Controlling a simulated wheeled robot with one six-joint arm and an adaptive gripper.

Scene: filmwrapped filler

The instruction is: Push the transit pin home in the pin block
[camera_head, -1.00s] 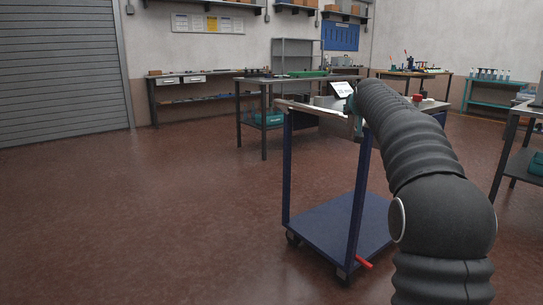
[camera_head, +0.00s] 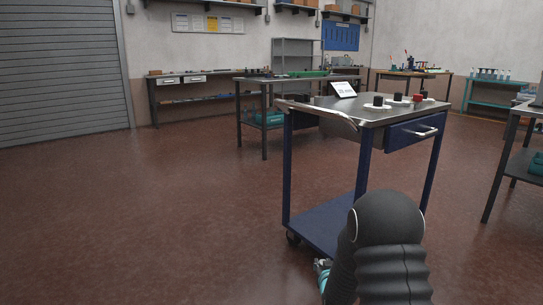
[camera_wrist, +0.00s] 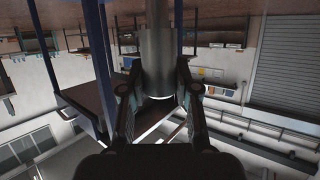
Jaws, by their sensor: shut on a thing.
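My gripper (camera_wrist: 159,92) is shut on a thick grey cylinder (camera_wrist: 157,60) in the wrist view; I cannot tell for sure whether this is the transit pin. In the head view only a small grey and teal part at the end of my arm (camera_head: 321,273) shows, low beside the blue trolley (camera_head: 318,222); the fingertips are hidden there. On the trolley's metal top stand two black knob-like pieces (camera_head: 378,100) and a red one (camera_head: 418,98) on pale bases. I cannot make out which thing is the pin block.
A tilted display (camera_head: 343,89) stands on the trolley top. The trolley has a push handle (camera_head: 318,113) at left and a drawer (camera_head: 412,133) at right. Workbenches (camera_head: 262,83) stand behind, another bench (camera_head: 519,147) at the right edge. The floor (camera_head: 150,210) at left is clear.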

